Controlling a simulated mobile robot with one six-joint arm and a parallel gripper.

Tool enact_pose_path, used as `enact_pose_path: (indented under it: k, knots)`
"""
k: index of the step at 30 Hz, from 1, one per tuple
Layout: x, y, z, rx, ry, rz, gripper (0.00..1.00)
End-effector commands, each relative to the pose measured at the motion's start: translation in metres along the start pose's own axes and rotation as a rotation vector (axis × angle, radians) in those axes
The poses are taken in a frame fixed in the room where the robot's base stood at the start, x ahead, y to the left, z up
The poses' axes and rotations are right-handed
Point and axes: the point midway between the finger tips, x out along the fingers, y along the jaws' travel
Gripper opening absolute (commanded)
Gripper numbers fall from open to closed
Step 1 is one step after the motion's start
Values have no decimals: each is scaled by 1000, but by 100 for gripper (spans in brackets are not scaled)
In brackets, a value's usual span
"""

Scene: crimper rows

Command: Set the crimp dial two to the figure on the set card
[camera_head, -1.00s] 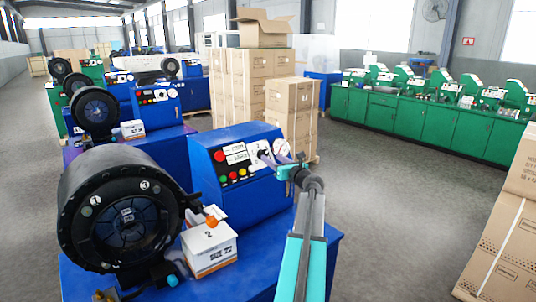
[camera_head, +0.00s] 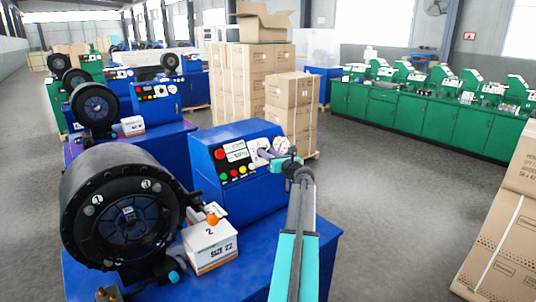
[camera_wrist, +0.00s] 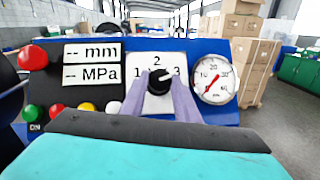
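The crimp dial is a black knob (camera_wrist: 159,79) on a white plate (camera_wrist: 152,60) marked 1, 2 and 3. A small light mark on the knob seems to point up and right, between 2 and 3. My gripper (camera_wrist: 162,83) has its two pale purple fingers on either side of the knob; whether they press on it I cannot tell. In the head view my gripper (camera_head: 268,154) is at the right of the blue console (camera_head: 225,190), partly hiding the dial. A white box (camera_head: 212,243) beside the crimper reads 2 on top and SIZE 22 in front. No separate set card can be made out.
Left of the dial are blank mm and MPa displays (camera_wrist: 92,62), a red button (camera_wrist: 33,57) and several coloured buttons. A pressure gauge (camera_wrist: 214,80) sits close on its right.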

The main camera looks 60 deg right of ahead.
Motion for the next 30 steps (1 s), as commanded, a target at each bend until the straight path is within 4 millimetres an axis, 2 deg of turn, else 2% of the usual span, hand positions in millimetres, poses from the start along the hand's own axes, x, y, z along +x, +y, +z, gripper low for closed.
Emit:
enact_pose_path:
  k: [1, 3, 30]
  knots:
    - [0, 0, 0, 0, 0, -1, 15]
    - [0, 0, 0, 0, 0, -1, 6]
    - [0, -4, 0, -189, -9, 127, 6]
